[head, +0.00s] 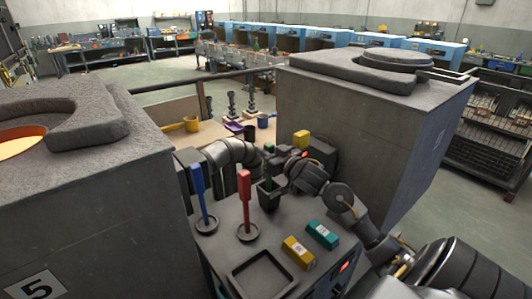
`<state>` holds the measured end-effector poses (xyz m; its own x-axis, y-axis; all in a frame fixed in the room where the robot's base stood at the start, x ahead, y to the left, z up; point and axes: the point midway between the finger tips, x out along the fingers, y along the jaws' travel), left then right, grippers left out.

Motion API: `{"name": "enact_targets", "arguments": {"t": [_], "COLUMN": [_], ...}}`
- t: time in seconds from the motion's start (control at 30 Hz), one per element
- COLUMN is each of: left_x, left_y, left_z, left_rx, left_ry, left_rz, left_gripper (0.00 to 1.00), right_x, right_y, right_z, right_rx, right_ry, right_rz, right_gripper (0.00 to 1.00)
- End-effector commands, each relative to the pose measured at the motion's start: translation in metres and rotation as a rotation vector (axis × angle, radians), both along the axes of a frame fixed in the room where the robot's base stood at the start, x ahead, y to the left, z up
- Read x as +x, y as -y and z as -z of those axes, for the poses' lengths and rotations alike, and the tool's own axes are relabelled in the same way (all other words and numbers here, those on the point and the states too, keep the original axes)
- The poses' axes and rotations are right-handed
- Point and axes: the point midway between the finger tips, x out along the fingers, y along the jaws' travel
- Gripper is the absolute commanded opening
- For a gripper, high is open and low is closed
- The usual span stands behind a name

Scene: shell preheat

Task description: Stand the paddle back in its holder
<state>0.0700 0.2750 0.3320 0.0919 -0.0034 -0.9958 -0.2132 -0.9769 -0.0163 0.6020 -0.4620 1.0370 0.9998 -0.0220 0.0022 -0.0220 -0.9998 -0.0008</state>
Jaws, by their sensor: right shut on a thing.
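A blue paddle (197,182) stands upright in a round dark holder (207,226) on the left of the grey bench top. A red paddle (244,187) stands upright in a second round holder (248,232) to its right. My right gripper (276,180) is above the back of the bench, right of the red paddle. It is shut on a dark green thing (268,196) that looks like a paddle; fingers and wrist partly hide it, and I cannot tell whether its lower end touches anything.
A yellow block (299,252) and a teal block (322,235) lie on the bench's right side. A square tray (262,277) is at the front. Large grey furnace blocks stand left (95,215) and right (362,130).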

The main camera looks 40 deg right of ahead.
Motion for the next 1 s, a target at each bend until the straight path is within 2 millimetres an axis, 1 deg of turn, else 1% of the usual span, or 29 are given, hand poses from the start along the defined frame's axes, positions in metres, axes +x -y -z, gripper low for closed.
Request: {"name": "enact_targets", "arguments": {"t": [0.07, 0.37, 0.4, 0.53, 0.87, 0.97, 1.0], "left_x": [0.000, -0.001, -0.001, -0.001, -0.001, -0.001, -0.001], "left_y": [0.000, 0.000, 0.000, 0.000, 0.000, 0.000, 0.000], "left_z": [0.000, 0.001, 0.000, 0.000, 0.000, 0.002, 0.003], "left_rx": [0.000, 0.000, 0.000, 0.000, 0.000, 0.000, 0.000], "left_ry": [-0.001, -0.001, -0.001, -0.001, -0.001, -0.001, -0.001], "left_rz": [0.000, 0.000, 0.000, 0.000, 0.000, 0.000, 0.000], "left_gripper": [0.00, 0.00, 0.00, 0.00, 0.00, 0.00, 0.00], "right_x": [0.000, 0.000, 0.000, 0.000, -0.001, -0.011, -0.017], "right_y": [0.000, 0.000, 0.000, 0.000, 0.000, 0.000, 0.000], "right_z": [0.004, 0.005, 0.006, 0.006, 0.005, 0.006, 0.007], "right_rx": [0.000, -0.001, -0.001, -0.001, -0.001, -0.001, -0.002], "right_ry": [0.002, 0.002, 0.001, 0.001, 0.001, 0.000, -0.001], "right_rz": [0.000, 0.000, 0.000, 0.000, 0.000, 0.000, 0.000], "right_gripper": [0.03, 0.03, 0.29, 0.46, 0.47, 0.47, 0.47]}}
